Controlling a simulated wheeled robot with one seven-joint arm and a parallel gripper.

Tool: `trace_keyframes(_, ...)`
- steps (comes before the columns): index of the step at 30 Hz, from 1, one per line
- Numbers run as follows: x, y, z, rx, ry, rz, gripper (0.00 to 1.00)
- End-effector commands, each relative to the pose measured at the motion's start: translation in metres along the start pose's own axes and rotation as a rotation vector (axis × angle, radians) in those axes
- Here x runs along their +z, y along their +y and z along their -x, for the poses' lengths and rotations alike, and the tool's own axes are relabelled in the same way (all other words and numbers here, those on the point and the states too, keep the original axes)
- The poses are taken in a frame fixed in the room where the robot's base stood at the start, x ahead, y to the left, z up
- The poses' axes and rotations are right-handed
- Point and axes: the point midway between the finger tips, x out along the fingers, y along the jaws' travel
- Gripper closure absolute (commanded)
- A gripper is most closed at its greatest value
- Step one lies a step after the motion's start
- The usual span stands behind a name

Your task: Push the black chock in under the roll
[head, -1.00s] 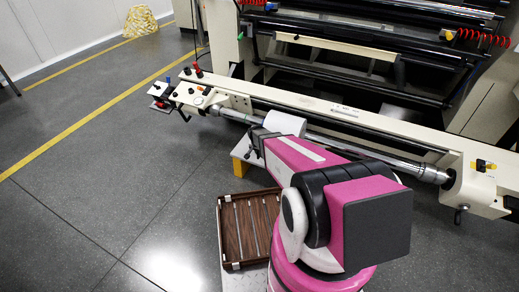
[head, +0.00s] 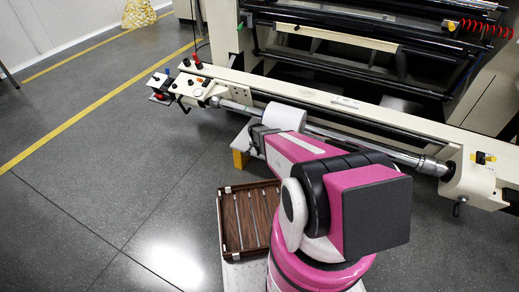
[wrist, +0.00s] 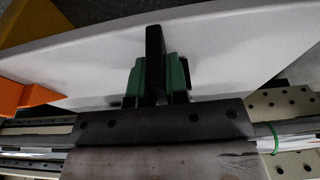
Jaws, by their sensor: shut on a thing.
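The white roll (head: 284,117) sits on the long steel shaft in front of the machine in the head view. The black chock (wrist: 155,45) shows in the wrist view, standing up between the two green fingers of my gripper (wrist: 158,76). My gripper is shut on it, over a pale flat surface. In the head view my gripper end is mostly hidden behind my pink arm, close beside the roll's near side. The chock cannot be seen in the head view. Whether it touches the roll cannot be told.
A pale platform (head: 232,258) carries a brown slatted tray (head: 228,222). A yellow-orange block (head: 240,158) stands left of my gripper; it also shows in the wrist view (wrist: 22,95). The machine's long cream beam (head: 340,103) runs behind the roll. Open floor lies left.

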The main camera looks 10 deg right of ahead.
Motion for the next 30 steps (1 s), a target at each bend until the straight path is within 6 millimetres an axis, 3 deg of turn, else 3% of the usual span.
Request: trace_keyframes(30,-0.021,0.0,-0.005,0.0,0.0,0.0,1.0)
